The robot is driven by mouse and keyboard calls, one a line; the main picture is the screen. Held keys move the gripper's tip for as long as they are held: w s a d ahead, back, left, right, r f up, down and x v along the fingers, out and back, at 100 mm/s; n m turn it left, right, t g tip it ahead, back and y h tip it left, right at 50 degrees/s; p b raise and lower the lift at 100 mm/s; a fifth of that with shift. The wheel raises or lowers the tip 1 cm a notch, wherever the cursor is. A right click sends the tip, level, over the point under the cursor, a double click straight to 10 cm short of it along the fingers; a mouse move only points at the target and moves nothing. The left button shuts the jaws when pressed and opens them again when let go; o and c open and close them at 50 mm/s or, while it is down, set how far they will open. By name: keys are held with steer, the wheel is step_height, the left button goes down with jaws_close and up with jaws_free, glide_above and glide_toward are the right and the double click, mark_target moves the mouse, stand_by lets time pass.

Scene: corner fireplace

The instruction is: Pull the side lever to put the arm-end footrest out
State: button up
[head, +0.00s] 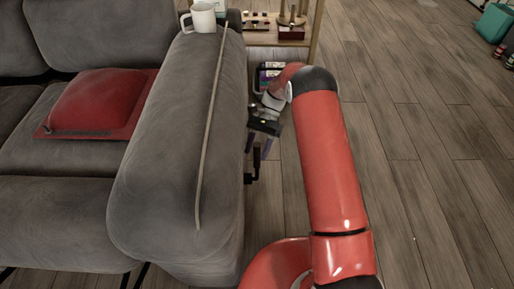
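The grey sofa's arm end (180,150) runs along the left of the head view. The footrest is not seen as a separate part. A dark side lever (256,160) stands upright low beside the arm's outer side, with a dark bracket at its lower end. My gripper (259,148) points down just above the lever, close to the sofa's side. Its two fingers are apart, with the lever's top between or just below them. I cannot tell whether they touch it.
A red cushion (98,103) is on the seat. A wooden shelf (313,35) stands behind my gripper. The wooden floor (430,150) on the right is clear.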

steer(key=shift+w, duration=0.1)
steer(key=v, duration=0.7)
steer(key=shift+w+r, duration=0.2)
steer(key=shift+r, duration=0.1)
steer(key=shift+d, duration=0.1)
